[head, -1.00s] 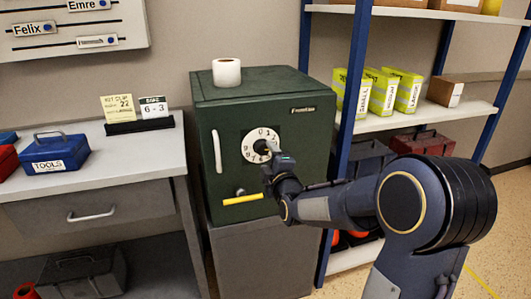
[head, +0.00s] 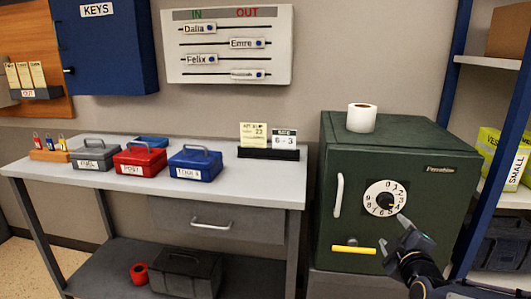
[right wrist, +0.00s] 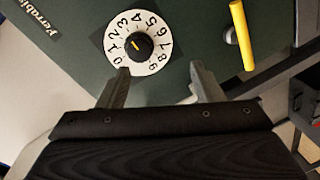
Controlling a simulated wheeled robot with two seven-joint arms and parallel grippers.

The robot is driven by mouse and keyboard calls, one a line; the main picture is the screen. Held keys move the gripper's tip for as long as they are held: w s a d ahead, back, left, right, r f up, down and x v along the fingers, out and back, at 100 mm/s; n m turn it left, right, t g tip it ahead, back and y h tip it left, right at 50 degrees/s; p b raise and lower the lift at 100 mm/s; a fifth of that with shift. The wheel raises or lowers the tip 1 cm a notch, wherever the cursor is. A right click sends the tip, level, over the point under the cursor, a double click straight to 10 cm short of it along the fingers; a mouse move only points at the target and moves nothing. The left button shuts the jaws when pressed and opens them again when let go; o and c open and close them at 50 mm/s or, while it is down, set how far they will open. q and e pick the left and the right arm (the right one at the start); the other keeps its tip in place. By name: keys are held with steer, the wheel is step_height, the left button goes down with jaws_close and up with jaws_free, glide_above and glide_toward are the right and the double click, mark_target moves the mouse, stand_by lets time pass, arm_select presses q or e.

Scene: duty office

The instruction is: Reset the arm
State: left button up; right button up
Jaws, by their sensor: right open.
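My right gripper (head: 414,232) is open and empty in front of the green safe (head: 405,163), just below and right of its dial (head: 385,199). In the right wrist view its two fingers (right wrist: 160,85) stand apart, with the white numbered dial (right wrist: 137,43) and its black knob beyond the fingertips. The fingers do not hold the knob. The safe door is shut, with a white vertical handle (head: 339,194) and a yellow lever (head: 353,250) below the dial. My left gripper is not in any view.
A toilet roll (head: 362,117) stands on the safe. To the left is a desk (head: 110,181) with grey, red (head: 140,160) and blue (head: 195,163) boxes and a calendar stand (head: 268,153). A blue-posted shelf (head: 500,198) stands close on the right.

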steer(key=s+a+f+m+g+y, duration=0.25)
steer(key=s+a+m, duration=0.2)
steer(key=s, duration=0.45)
steer(key=s+a+f+m+g+y, duration=0.25)
steer(key=s+a+m+g, duration=0.2)
steer(key=s, duration=0.45)
steer(key=s+a+f+m+g+y, duration=0.25)
steer(key=s+a, duration=0.25)
steer(key=s, duration=0.4)
step_height(320, 180, up, 17)
steer(key=s+p, duration=0.1)
steer(key=p, duration=1.6)
steer(key=shift+s+m+g+p, duration=0.2)
steer(key=shift+m+g+p, duration=0.15)
steer(key=shift+m+g, duration=0.1)
steer(key=shift+a+f+h, duration=0.1)
steer(key=shift+h, duration=0.15)
